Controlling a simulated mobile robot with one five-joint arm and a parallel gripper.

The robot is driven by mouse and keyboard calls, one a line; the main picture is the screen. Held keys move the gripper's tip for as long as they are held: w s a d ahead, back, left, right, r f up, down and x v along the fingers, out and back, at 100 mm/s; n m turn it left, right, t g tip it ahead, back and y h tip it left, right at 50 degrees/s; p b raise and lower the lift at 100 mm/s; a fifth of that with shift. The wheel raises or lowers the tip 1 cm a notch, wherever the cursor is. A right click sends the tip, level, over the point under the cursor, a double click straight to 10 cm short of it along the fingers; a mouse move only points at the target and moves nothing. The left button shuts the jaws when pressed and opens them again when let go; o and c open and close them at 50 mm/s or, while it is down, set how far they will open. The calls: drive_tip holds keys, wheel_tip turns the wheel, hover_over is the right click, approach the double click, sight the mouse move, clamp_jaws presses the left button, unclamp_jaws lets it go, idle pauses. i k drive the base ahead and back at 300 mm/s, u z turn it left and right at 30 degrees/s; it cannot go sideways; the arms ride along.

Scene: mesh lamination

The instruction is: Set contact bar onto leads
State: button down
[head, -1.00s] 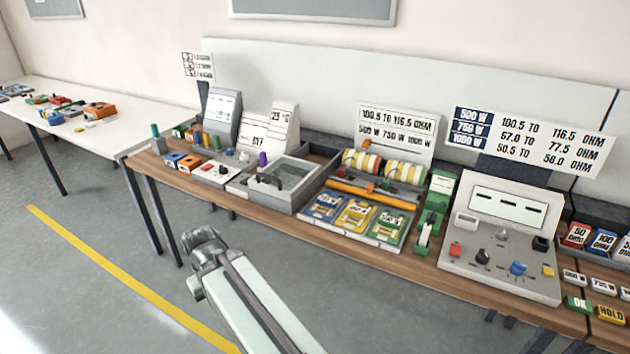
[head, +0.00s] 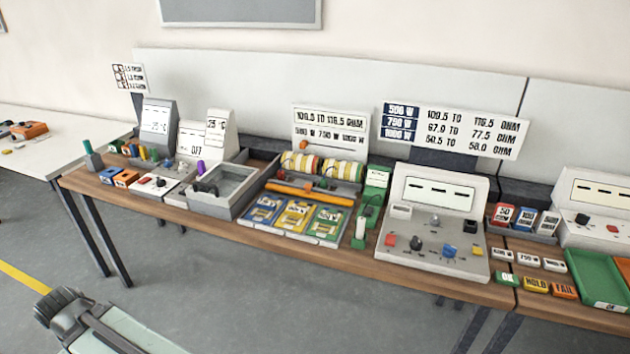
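No part is plainly marked as the contact bar, and I cannot make out separate leads. A long orange bar (head: 310,190) lies across the laminating station, in front of the yellow-and-red rolls (head: 323,169). In front of it are blue (head: 263,209), yellow (head: 297,216) and green (head: 327,222) card-like pieces, side by side. A grey meter unit (head: 434,225) with a blank-dashed display, knobs and coloured buttons stands to the right. The grey end of my arm, with my gripper (head: 58,305), is at the lower left, over the floor and apart from the bench. Its fingers cannot be made out.
A grey open tray (head: 222,187) sits left of the station, and a green dispenser (head: 370,205) right of it. OK, HOLD and FAIL blocks and a green tray (head: 598,278) are at far right. The floor (head: 290,300) before the bench is clear.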

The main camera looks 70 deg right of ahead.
sight(306, 194)
drive_tip(key=k, duration=1.05)
drive_tip(key=z, duration=0.45)
drive_tip(key=i, duration=0.8)
